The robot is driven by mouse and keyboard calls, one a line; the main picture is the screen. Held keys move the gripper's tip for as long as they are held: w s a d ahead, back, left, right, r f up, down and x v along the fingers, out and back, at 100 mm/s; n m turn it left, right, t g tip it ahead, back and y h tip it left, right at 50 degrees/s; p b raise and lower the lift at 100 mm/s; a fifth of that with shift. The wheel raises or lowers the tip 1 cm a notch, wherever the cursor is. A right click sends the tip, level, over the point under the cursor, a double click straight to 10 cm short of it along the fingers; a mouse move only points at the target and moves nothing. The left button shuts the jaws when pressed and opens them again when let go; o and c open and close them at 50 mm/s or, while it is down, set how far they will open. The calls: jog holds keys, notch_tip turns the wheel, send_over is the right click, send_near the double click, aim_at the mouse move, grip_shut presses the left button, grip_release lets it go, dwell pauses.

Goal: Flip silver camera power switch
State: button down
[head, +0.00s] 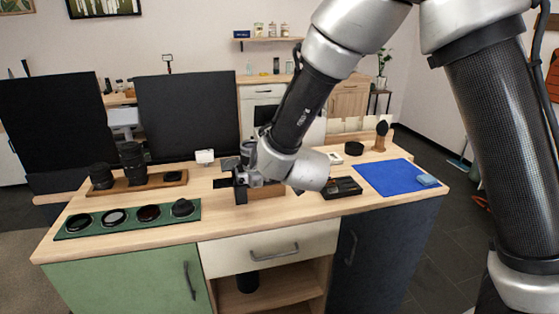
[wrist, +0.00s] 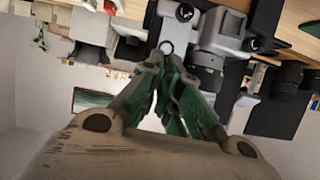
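A silver camera (wrist: 222,38) with a dark lens (wrist: 208,72) shows in the wrist view, just right of my fingertips. The wrist picture is upside down. My gripper (wrist: 165,58) has its fingertips drawn together, with nothing seen between them. The tips overlap a small dark ring in the picture; I cannot tell if they touch it or the camera. The power switch cannot be made out. In the head view my gripper (head: 243,177) is low over the middle of the table (head: 222,213), and my wrist hides much of what is there.
A wooden tray with lenses (head: 133,160) and a green mat with round filters (head: 75,231) lie to the left. A black tray (head: 342,188) and a blue cloth (head: 388,177) lie to the right. A small white object (head: 205,157) stands behind. The front strip is clear.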

jog(key=shift+a, duration=0.1)
dwell(0.3)
jog(key=c, duration=1.6)
grip_release()
jog(key=shift+c, duration=0.2)
jog(key=shift+s, duration=0.15)
jog(key=v, duration=1.1)
jog(key=shift+s+r, duration=0.15)
jog(key=shift+s, duration=0.2)
